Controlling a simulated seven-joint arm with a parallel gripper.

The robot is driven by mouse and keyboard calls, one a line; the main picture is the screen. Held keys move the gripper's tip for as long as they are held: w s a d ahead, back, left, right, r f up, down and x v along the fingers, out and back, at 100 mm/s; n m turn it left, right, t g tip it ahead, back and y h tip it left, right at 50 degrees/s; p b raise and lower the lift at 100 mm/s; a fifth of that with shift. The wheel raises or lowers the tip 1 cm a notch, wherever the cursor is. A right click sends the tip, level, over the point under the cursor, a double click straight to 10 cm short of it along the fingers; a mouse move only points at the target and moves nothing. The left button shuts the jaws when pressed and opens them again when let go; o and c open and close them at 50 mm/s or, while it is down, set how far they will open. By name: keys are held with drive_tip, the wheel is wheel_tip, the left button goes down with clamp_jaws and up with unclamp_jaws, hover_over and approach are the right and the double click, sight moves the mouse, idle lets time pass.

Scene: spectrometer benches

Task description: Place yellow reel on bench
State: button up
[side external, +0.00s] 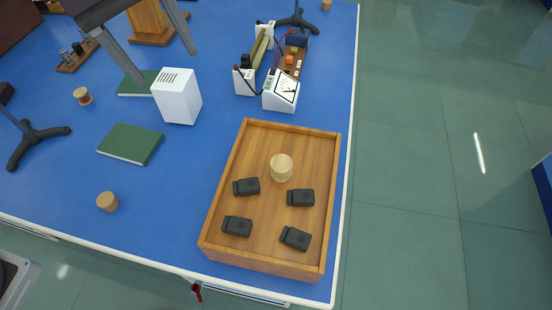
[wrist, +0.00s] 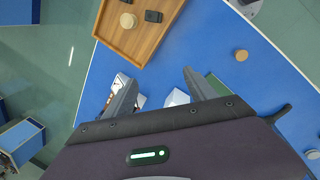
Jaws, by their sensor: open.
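A pale yellow, reel-like cylinder (side external: 281,168) stands upright in the wooden tray; it also shows in the wrist view (wrist: 128,20). I cannot tell for sure that it is the yellow reel. A smaller wooden reel with a reddish winding (side external: 82,97) stands on the blue bench (side external: 60,175) at the left. My gripper (side external: 166,65) is above the bench at the upper left, away from the tray. Its two grey fingers are spread and empty, and they also show in the wrist view (wrist: 160,78).
The wooden tray (side external: 329,190) has raised walls and holds several black blocks (side external: 237,226). A white box (side external: 177,97), green books (side external: 130,143), a meter (side external: 282,91) and a cork-like cylinder (side external: 107,202) stand around. The front left of the bench has free room.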

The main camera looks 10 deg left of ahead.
drive_tip(key=w+d+f+n+g+y, duration=0.1)
drive_tip(key=w+d+f+n, duration=0.15)
drive_tip(key=d+f, duration=0.85)
drive_tip(key=n+y, duration=0.1)
drive_tip(key=n, duration=0.1)
hover_over(282, 163)
drive_tip(key=shift+m, duration=0.25)
drive_tip(key=f, duration=0.4)
drive_tip(key=shift+s+a+f, duration=0.25)
drive_tip(key=shift+f, duration=0.05)
drive_tip(key=f, duration=0.8)
drive_tip(key=shift+w+d, duration=0.2)
drive_tip(key=shift+r, duration=0.1)
clamp_jaws()
